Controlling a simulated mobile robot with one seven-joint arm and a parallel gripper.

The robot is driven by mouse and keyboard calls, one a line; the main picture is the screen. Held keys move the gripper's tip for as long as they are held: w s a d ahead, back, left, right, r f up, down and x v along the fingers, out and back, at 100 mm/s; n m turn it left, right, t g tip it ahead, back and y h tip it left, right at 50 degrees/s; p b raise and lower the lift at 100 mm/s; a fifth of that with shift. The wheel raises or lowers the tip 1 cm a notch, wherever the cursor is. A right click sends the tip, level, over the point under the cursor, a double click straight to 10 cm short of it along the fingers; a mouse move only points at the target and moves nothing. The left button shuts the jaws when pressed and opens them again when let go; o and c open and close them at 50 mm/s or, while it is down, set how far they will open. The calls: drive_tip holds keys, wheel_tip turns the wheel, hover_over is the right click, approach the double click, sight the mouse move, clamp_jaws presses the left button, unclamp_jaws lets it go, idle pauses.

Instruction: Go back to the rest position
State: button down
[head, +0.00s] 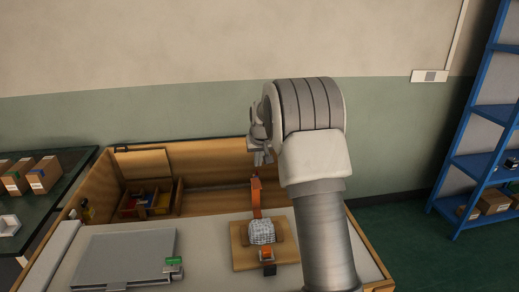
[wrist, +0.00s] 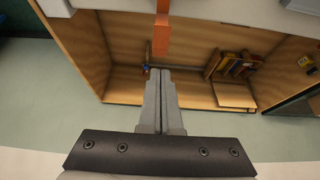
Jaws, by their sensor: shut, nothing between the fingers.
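My gripper (wrist: 160,72) is shut and empty in the wrist view, its two grey fingers side by side. In the head view my gripper (head: 262,158) shows small beside my raised arm, above the back of the wooden workbench (head: 215,150). My arm hides part of the bench's right side. An orange upright part (head: 256,195) stands below the gripper on a wooden board; in the wrist view the orange part (wrist: 162,35) shows beyond the fingertips, apart from them as far as I can tell.
A wooden board (head: 240,256) holds a whitish checkered lump (head: 262,231). A grey flat panel (head: 125,258) lies at left. A compartment box (head: 150,199) stands at the back left. A dark table (head: 60,190) with cartons is at far left, a blue shelf (head: 480,160) at right.

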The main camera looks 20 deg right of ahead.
drive_tip(key=v, duration=0.7)
drive_tip(key=s+a+r, duration=0.4)
drive_tip(key=s, duration=0.5)
drive_tip(key=s+a+r+n+y+p, duration=0.1)
drive_tip(key=s+a+r, duration=0.2)
drive_tip(key=s, duration=0.6)
drive_tip(key=s+a+r, duration=0.4)
drive_tip(key=s, duration=0.5)
drive_tip(key=s+a+f+n, duration=0.1)
drive_tip(key=s+f, duration=0.2)
drive_tip(key=s, duration=0.9)
drive_tip(key=shift+a+f, duration=0.4)
drive_tip(key=shift+d, duration=0.1)
